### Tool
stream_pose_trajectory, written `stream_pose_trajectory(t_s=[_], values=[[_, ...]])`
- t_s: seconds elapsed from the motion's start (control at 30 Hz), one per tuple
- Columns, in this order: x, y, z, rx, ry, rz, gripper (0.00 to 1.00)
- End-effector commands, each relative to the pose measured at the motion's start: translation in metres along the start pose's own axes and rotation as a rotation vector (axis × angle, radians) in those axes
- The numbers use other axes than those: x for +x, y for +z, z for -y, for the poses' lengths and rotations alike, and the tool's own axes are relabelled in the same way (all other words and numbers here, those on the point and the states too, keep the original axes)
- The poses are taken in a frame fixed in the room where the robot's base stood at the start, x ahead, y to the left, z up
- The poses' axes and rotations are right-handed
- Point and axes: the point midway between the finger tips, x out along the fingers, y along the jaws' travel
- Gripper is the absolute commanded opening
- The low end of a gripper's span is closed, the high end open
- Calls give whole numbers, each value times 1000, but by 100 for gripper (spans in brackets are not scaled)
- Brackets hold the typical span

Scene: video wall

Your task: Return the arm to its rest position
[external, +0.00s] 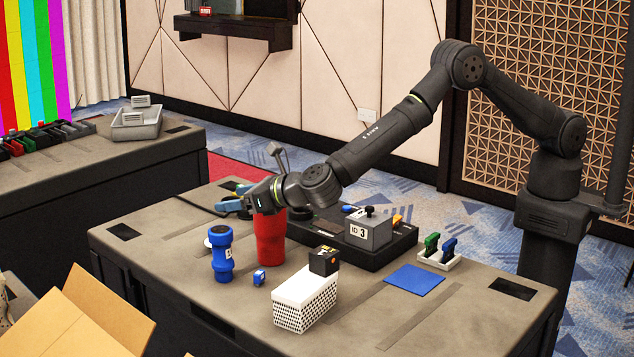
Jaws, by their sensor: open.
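My arm reaches left from its mount at the right side of the table (450,312). I cannot tell whether the gripper touches the cup. I see nothing held between the fingers. The wrist hides part of the table behind it.
A grey box (369,230) sits on a black tray (385,252). A blue mat (414,280) lies right.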

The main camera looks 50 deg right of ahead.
Motion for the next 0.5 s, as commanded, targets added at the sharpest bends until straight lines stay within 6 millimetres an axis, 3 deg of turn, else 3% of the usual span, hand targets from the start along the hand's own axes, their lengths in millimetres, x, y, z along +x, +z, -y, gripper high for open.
stream_pose_trajectory(t_s=[0.5], values=[[-88,-34,41,43,-141,-1,74]])
